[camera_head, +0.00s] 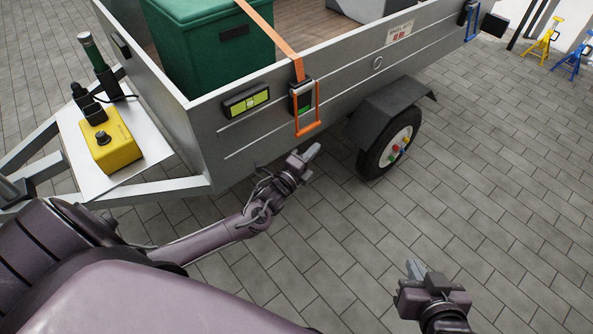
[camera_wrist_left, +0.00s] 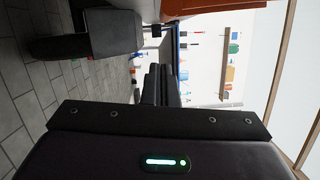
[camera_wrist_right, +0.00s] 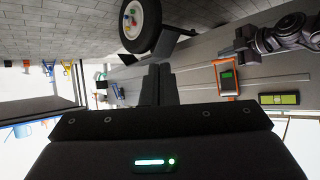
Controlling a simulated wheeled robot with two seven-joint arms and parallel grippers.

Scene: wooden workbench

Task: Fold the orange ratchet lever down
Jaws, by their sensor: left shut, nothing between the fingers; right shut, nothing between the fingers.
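The orange ratchet lever (camera_head: 307,129) is a U-shaped frame on the ratchet, on the trailer's grey side wall. An orange strap (camera_head: 270,38) runs from the ratchet over a green box. A green patch shows inside the frame, also in the right wrist view, where the lever (camera_wrist_right: 238,82) is clear of any gripper. I cannot tell exactly how far the lever stands out from the wall. My left gripper (camera_head: 310,154) is shut and empty, just below the lever and apart from it in the picture. My right gripper (camera_head: 416,268) is shut and empty, low at the right over the paving.
The trailer's wheel and black mudguard (camera_head: 392,108) stand right of the lever. A yellow-green level (camera_head: 246,102) is on the wall to its left. The green box (camera_head: 215,50) sits inside the trailer. A yellow control box (camera_head: 110,147) is at the left. Open paving lies at the right.

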